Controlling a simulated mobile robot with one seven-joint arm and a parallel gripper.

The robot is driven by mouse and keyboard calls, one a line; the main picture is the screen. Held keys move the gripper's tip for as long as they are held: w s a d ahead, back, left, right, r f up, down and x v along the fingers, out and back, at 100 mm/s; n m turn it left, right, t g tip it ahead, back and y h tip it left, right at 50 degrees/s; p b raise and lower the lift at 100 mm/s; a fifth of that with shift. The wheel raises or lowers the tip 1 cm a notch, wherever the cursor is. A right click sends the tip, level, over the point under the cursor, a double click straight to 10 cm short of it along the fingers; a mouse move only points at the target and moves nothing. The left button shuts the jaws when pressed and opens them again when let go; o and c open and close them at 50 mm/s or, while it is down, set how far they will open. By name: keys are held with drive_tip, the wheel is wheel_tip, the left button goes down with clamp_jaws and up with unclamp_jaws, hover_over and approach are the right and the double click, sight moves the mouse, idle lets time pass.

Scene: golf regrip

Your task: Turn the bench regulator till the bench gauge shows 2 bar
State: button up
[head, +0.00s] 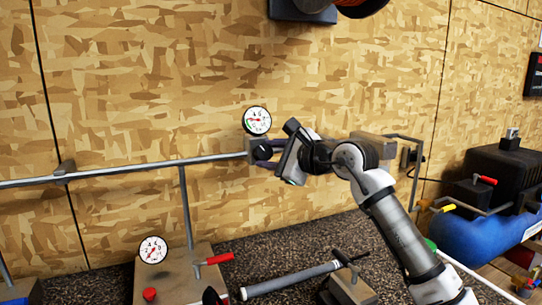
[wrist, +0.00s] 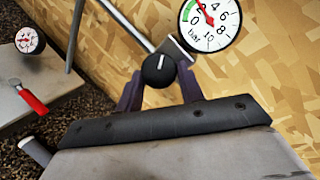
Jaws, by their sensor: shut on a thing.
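The bench regulator's black knob (wrist: 158,70) has a white index mark and sits at the end of the wall pipe. My gripper (head: 268,154) is shut on this knob, with one dark finger on each side of it in the wrist view (wrist: 160,84). The bench gauge (head: 257,120) is a round white dial just above the regulator. In the wrist view the gauge (wrist: 210,22) is cut off at the top; its scale runs to 10 bar, with a green band. Its red needle points up-left, at the low part of the scale; I cannot read the exact value.
A blue tank (head: 475,238) stands at right.

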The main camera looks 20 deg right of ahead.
drive_tip(key=o, duration=1)
